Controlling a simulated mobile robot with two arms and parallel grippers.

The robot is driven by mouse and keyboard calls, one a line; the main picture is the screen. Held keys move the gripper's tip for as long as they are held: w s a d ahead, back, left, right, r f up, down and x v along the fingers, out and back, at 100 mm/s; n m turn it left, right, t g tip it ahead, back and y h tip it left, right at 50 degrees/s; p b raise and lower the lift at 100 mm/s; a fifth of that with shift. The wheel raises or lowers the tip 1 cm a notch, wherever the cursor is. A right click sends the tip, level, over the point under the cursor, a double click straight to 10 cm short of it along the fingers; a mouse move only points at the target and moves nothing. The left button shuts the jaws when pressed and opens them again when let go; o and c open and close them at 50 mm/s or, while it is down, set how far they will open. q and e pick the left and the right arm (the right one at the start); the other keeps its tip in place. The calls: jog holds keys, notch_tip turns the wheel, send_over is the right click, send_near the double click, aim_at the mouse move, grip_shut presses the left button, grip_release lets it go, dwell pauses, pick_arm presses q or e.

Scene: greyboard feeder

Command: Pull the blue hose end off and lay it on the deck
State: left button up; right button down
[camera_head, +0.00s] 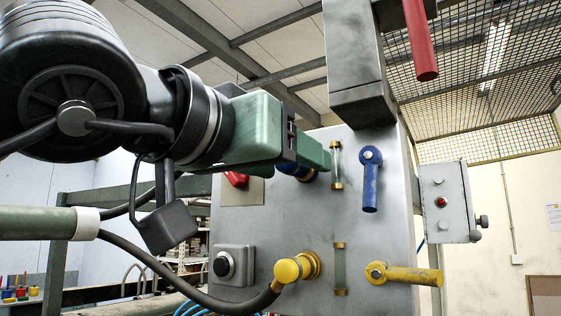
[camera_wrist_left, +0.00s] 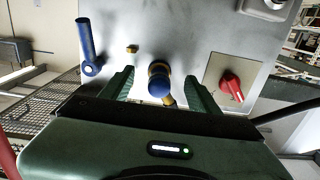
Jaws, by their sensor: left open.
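The blue hose end (camera_head: 292,169) is on a brass fitting in the upper part of the grey panel (camera_head: 230,219), mostly hidden behind my left gripper in the head view. In the left wrist view the blue hose end (camera_wrist_left: 159,84) shows between the two green fingers. My left gripper (camera_head: 312,155) is open at the panel, one finger on each side of the hose end. I cannot tell whether the fingers touch it. My right gripper is not in view. I cannot make out the deck.
A blue lever (camera_head: 370,183) hangs right of the gripper, and a red switch (camera_head: 236,179) is left of it. Below are a yellow hose end (camera_head: 287,271) with a black hose, a yellow lever (camera_head: 410,275) and a black button (camera_head: 221,266). A red handle (camera_head: 420,40) hangs at the top.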

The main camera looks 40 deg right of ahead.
pick_arm(q)
grip_shut()
dwell(1.4)
jog(key=b+v, duration=0.1)
jog(key=v, duration=0.5)
dwell(1.0)
